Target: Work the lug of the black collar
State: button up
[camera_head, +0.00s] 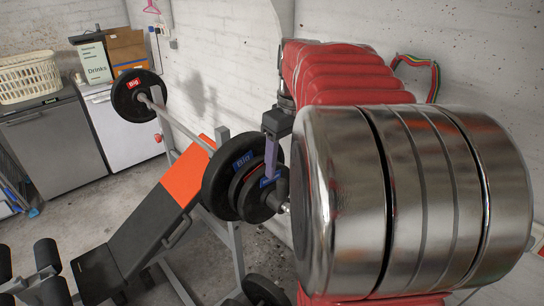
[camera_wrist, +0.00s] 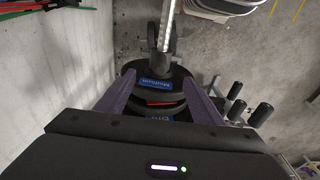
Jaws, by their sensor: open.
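The black collar (camera_head: 281,190) sits on the near end of the barbell's bar, outside the weight plates (camera_head: 229,165). In the wrist view the collar (camera_wrist: 165,60) shows ahead as a dark piece around the silver bar end (camera_wrist: 169,22). I cannot clearly make out its lug. My gripper (camera_head: 271,174) hangs down at the plates, close by the collar. In the wrist view my gripper (camera_wrist: 160,82) has its two purple fingers wide apart with nothing held between them. The collar appears between the fingertips but a little beyond them; I cannot tell any contact.
The barbell rests over a black and orange bench (camera_head: 150,225). A far plate (camera_head: 136,95) is on the bar's other end. Grey cabinets (camera_head: 55,150) with a basket (camera_head: 28,77) stand at the left. A whitewashed brick wall (camera_head: 225,60) runs behind. Loose plates (camera_head: 263,291) lie low in front.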

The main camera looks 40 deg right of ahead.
aim_at(275, 196)
jog(key=f, duration=0.4)
jog(key=w+f, duration=0.1)
jog(key=f, duration=0.8)
jog(key=shift+w+f, duration=0.3)
jog(key=shift+f, duration=0.1)
jog(key=shift+c, duration=0.6)
jog(key=c, duration=1.2)
jog(key=shift+o, duration=0.2)
jog(key=shift+w+a, duration=0.1)
jog(key=shift+w+a+h, duration=0.2)
jog(key=shift+a+h, duration=0.05)
jog(key=shift+h, duration=0.95)
jog(key=shift+a+f+h, duration=0.1)
jog(key=shift+a+h, duration=0.05)
jog(key=shift+h, duration=1)
jog(key=shift+a+f+h, duration=0.1)
jog(key=shift+h, duration=1.05)
